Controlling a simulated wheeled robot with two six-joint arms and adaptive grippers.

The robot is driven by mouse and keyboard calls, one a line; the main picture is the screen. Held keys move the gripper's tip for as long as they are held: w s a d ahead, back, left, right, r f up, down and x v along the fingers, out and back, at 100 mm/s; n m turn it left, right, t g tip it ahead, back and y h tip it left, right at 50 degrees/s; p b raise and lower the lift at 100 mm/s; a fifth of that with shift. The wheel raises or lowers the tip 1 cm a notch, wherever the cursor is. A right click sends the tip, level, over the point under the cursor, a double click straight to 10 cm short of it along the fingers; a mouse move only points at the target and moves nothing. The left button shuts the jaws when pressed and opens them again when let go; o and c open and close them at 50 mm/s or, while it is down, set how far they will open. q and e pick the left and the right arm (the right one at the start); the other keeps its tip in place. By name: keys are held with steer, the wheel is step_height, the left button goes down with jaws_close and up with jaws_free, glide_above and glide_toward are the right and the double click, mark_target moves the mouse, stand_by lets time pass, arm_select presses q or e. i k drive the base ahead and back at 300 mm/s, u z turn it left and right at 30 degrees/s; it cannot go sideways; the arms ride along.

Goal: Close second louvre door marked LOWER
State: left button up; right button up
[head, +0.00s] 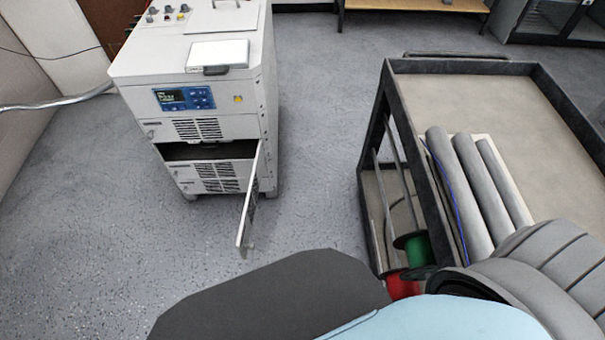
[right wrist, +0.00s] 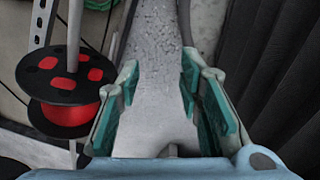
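A grey-white cabinet (head: 125,70) stands at the upper left in the head view. A door (head: 250,200) on its right side is swung open, seen nearly edge-on and projecting toward me. A dark open compartment (head: 190,152) shows beside it. Louvred panels lie above (head: 198,129) and below (head: 215,171) the opening. I cannot read any LOWER marking. My right gripper (right wrist: 162,72) shows in the right wrist view, its teal-padded fingers apart with only grey floor between them. It is away from the door. My left gripper is in neither view.
A dark-framed cart (head: 545,105) stands at the right with grey rolls (head: 460,185) on top and green (head: 415,248) and red (head: 403,287) spools below. The red spool also shows close beside my right gripper (right wrist: 70,115). Floor (head: 310,150) between cabinet and cart is clear.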

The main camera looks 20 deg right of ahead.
mark_target(243, 244)
steer(key=z, duration=0.25)
steer(key=i, duration=0.5)
steer(key=z, duration=1.05)
steer(key=k, duration=0.95)
steer(key=u, duration=1.05)
steer(key=i, duration=0.5)
